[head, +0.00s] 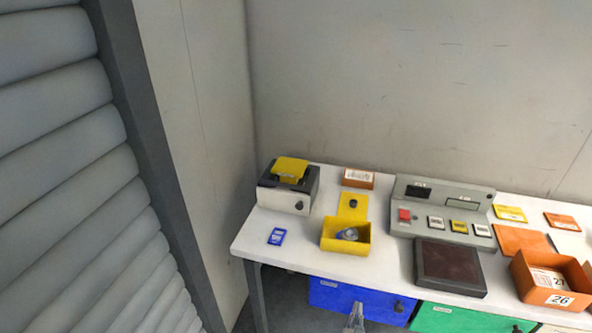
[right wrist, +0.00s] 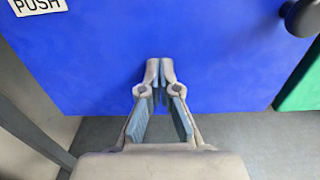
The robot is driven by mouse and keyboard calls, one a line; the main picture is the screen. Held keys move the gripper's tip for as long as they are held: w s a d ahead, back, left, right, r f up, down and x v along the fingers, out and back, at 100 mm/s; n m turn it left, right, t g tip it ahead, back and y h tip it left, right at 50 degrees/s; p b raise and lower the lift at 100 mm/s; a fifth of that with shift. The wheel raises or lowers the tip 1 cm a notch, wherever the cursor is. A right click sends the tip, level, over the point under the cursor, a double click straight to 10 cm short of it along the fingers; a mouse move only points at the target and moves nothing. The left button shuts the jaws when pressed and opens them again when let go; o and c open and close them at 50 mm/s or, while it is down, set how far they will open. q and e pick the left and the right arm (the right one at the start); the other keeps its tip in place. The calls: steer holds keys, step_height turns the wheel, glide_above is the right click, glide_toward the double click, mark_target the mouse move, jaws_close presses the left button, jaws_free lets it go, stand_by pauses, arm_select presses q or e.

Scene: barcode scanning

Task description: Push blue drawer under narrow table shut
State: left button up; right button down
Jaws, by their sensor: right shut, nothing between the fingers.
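The blue drawer (head: 352,302) hangs under the narrow white table (head: 290,240). It carries a small white label and a dark round knob (head: 398,306) at its right. My right gripper (head: 355,312) is shut and empty, in front of the drawer's lower middle. In the right wrist view the blue drawer front (right wrist: 180,50) fills the upper part, with a "PUSH" label (right wrist: 38,6) at top left. The shut fingertips (right wrist: 160,68) are at the front's lower part; I cannot tell if they touch it. My left gripper is not in view.
A green drawer (head: 465,319) sits right of the blue one. The tabletop holds a yellow bin (head: 345,235), a black-and-white device (head: 287,187), a grey console (head: 440,212), a dark pad (head: 450,265) and an orange bin (head: 550,285). A grey shuttered wall stands at the left.

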steer(key=shift+d, duration=0.1)
steer(key=v, duration=1.3)
steer(key=shift+p, duration=0.45)
